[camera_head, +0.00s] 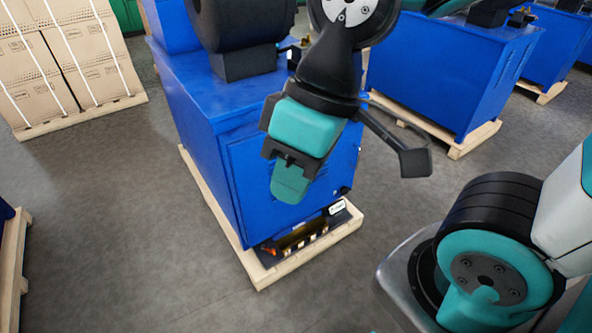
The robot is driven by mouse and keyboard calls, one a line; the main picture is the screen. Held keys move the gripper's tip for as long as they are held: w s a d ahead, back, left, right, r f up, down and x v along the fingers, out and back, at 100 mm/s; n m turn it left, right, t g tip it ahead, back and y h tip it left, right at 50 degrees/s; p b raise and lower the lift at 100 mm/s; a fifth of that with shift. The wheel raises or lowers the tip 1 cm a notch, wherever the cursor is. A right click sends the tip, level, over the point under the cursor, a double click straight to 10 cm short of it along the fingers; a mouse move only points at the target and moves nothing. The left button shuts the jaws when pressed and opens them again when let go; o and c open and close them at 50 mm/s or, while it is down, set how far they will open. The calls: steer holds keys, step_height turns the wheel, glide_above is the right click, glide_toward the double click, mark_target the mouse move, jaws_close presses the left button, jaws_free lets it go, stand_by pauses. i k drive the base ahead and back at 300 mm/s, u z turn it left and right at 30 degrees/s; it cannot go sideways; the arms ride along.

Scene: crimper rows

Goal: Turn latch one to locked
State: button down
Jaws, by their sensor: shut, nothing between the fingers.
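A blue crimper cabinet (205,125) stands on a wooden pallet (295,265) in the middle of the view. My gripper (290,184) is shut and empty, pointing down in front of the cabinet's near face and covering part of it. I cannot tell if it touches the face. A small dark knob-like part (345,190) sits low at the right of that face. No latch is clearly recognisable; latch one may be hidden behind my gripper.
An open dark compartment (300,238) with small bright parts lies at the cabinet's foot. Stacked cartons (70,65) stand at the upper left. Another blue cabinet (445,85) on a pallet stands at the right. Grey floor (130,220) is clear at the left.

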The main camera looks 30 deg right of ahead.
mark_target(344, 190)
steer(key=z, duration=0.7)
steer(key=i, duration=0.35)
steer(key=z, duration=0.45)
